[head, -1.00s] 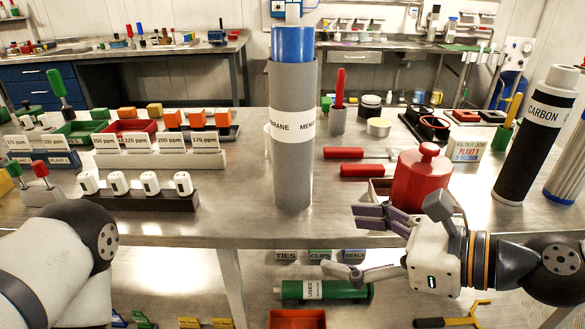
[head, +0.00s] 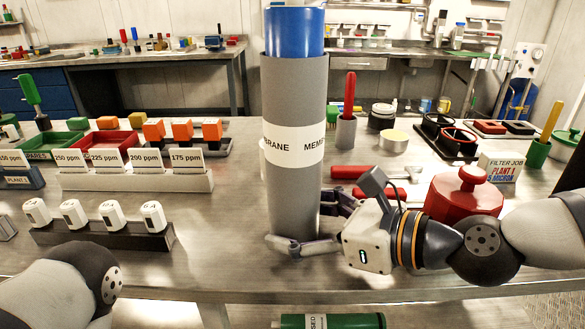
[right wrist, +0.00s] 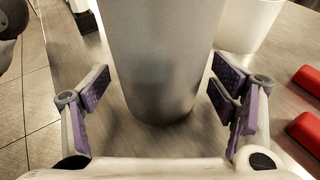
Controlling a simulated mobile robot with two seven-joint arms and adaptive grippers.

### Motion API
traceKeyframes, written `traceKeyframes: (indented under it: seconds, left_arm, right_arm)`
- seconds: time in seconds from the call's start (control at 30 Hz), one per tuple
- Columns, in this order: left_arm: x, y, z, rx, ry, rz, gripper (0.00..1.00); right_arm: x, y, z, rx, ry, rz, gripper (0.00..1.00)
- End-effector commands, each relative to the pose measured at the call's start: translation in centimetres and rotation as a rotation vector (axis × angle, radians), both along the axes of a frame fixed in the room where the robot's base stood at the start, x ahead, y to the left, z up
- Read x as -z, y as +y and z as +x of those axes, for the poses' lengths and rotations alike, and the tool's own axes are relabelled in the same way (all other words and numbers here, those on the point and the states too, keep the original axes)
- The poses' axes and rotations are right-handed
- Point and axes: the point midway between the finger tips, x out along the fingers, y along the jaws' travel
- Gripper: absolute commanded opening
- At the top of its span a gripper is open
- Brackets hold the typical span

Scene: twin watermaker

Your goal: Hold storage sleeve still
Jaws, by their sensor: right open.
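The storage sleeve (head: 292,100) is a tall grey tube with a white band lettered "MEMBRANE". It stands upright on the bench, and a blue cylinder (head: 295,30) sticks out of its top. My right gripper (head: 303,228) is low at the sleeve's base, coming in from the right. In the right wrist view the sleeve (right wrist: 160,60) stands between the two open purple-padded fingers (right wrist: 160,92), with a visible gap on each side. My left forearm shows at the lower left; its gripper is out of view.
A red lidded container (head: 462,195) stands right behind my right arm. Red-handled tools (head: 350,172) lie behind the gripper. A row of white cartridges on a dark block (head: 105,238) and a card rack (head: 140,181) stand left. The bench in front of the sleeve is clear.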

Motion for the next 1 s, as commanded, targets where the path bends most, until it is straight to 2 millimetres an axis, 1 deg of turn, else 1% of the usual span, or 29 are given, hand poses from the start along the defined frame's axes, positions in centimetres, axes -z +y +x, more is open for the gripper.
traceKeyframes:
  seconds: [0.27,0.3,0.47,0.5,0.57,0.6,0.67,0.7,0.73,0.77,1.0]
  left_arm:
    - [0.04,0.0,-0.03,0.0,0.001,0.0,0.88]
    - [0.04,0.0,-0.03,0.0,0.001,0.0,0.88]
    - [0.05,0.0,-0.02,0.001,0.001,0.0,0.88]
    - [0.05,0.0,-0.02,0.001,0.001,0.0,0.88]
    - [0.04,0.0,-0.03,0.001,0.001,0.0,0.88]
    - [0.04,0.0,-0.03,0.001,0.001,0.0,0.88]
    - [0.04,0.0,-0.03,0.001,0.001,0.0,0.88]
    - [0.04,0.0,-0.03,0.001,0.001,0.0,0.88]
    - [0.04,0.0,-0.03,0.001,0.001,0.0,0.88]
    - [0.04,0.0,-0.03,0.001,0.001,0.0,0.88]
    - [0.04,0.0,-0.03,0.001,0.001,0.0,0.88]
  right_arm:
    - [0.01,0.25,0.15,0.0,0.0,0.0,0.79]
    - [0.0,0.24,0.14,0.0,0.0,0.0,0.77]
    - [0.01,0.24,0.13,0.0,0.0,0.0,0.41]
    - [0.02,0.24,0.13,0.0,0.0,0.0,0.38]
    - [0.02,0.24,0.13,0.0,0.0,0.0,0.38]
    - [0.03,0.23,0.12,0.0,0.0,0.0,0.53]
    - [0.03,0.23,0.12,0.0,0.0,0.0,0.4]
    - [0.03,0.23,0.12,0.0,0.0,0.0,0.3]
    - [0.04,0.23,0.12,0.0,0.0,0.0,0.24]
    - [0.04,0.22,0.12,0.0,0.001,-0.001,0.2]
    - [0.05,0.23,0.1,-0.001,0.001,-0.001,0.2]
